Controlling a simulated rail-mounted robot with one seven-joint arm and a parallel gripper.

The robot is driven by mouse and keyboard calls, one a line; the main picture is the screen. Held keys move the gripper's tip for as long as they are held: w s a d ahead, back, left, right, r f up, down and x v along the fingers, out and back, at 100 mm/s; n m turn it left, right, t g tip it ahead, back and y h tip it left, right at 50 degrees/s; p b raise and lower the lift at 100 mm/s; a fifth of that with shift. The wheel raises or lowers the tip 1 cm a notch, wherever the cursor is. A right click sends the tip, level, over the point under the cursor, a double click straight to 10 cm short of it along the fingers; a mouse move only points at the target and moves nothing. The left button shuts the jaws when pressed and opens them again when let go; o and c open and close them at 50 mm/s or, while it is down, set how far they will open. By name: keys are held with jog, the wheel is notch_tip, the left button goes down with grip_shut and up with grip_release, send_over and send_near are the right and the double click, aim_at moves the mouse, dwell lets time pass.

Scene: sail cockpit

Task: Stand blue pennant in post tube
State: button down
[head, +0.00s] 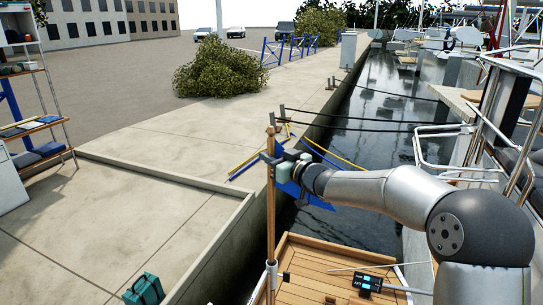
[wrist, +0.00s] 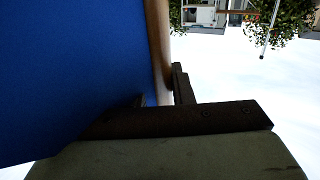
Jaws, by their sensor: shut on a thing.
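The blue pennant has a wooden staff (head: 270,215), which stands about upright in the head view. Its blue cloth (head: 318,202) hangs to the right of the staff, partly behind my arm. My gripper (head: 270,158) is shut on the staff in its upper part. In the wrist view the blue cloth (wrist: 70,75) fills the left side, and the staff (wrist: 157,45) runs down into my gripper (wrist: 165,92). The pale post tube (head: 271,274) is at the boat's edge. The staff's lower end meets the tube's top; how deep it sits cannot be told.
A wooden deck (head: 325,262) carries a small black device (head: 367,284). A teal case (head: 144,290) stands on the quay at lower left. Dark mooring lines (head: 375,123) cross the water. A white boat with steel rails (head: 440,150) lies at right.

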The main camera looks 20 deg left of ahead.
aim_at(271, 181)
jog(key=shift+f+b, duration=2.5)
jog(key=shift+f, duration=1.45)
jog(key=c, duration=1.2)
grip_release()
jog(key=b+v, duration=0.2)
jog(key=v, duration=1.5)
jog(key=shift+d, duration=0.2)
